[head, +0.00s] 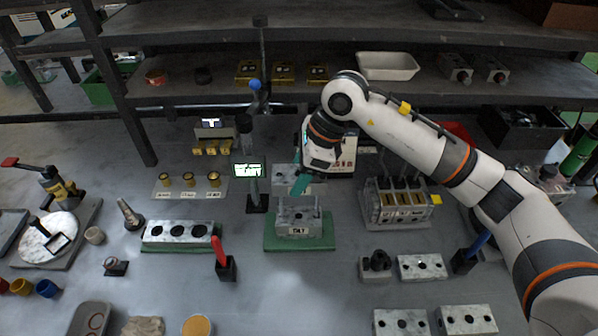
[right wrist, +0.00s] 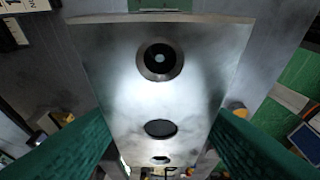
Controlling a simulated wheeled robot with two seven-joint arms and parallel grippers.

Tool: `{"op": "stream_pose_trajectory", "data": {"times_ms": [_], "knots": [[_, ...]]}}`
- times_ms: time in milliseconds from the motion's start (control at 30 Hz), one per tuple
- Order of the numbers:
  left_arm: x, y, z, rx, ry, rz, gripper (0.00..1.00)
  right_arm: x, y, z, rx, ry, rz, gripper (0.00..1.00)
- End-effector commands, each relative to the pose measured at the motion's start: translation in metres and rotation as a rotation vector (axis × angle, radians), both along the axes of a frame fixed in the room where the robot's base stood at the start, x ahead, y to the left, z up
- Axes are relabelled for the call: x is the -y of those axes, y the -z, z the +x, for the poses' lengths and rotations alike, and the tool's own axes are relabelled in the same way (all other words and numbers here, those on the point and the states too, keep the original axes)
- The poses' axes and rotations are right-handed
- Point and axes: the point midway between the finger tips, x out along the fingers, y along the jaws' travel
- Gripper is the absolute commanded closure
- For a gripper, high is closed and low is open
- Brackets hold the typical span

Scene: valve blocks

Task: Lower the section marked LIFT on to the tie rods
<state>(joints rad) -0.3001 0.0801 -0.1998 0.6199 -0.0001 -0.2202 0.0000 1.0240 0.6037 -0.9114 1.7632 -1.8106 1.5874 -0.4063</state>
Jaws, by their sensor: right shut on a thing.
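My right gripper (head: 303,160) has green fingers and is shut on a grey metal section (right wrist: 175,95). In the right wrist view the section lies between the two fingers, with a ringed round hole and smaller dark holes in its face. No LIFT mark can be read there. In the head view a grey block face (head: 284,178) shows beside the lower finger, partly hidden by it. Just in front of it, a grey labelled block (head: 298,218) stands on a green mat (head: 300,243); its label is too small to read surely. My left gripper is not in view.
A multi-part valve block (head: 397,215) stands to the right. A small screen on a stand (head: 248,171) and a red-handled tool (head: 222,258) stand left. A holed block (head: 180,233) lies further left, loose blocks (head: 421,267) front right. A shelf (head: 220,90) runs behind.

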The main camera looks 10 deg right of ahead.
Motion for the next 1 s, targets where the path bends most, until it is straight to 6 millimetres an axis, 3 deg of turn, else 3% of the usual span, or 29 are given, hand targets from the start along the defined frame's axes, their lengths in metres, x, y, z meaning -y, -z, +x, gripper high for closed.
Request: {"op": "stream_pose_trajectory", "data": {"times_ms": [1000], "knots": [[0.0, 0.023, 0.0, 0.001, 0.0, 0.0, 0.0, 0.0, 0.025, 0.0, 0.003, 0.0, 0.002, 0.85]]}}
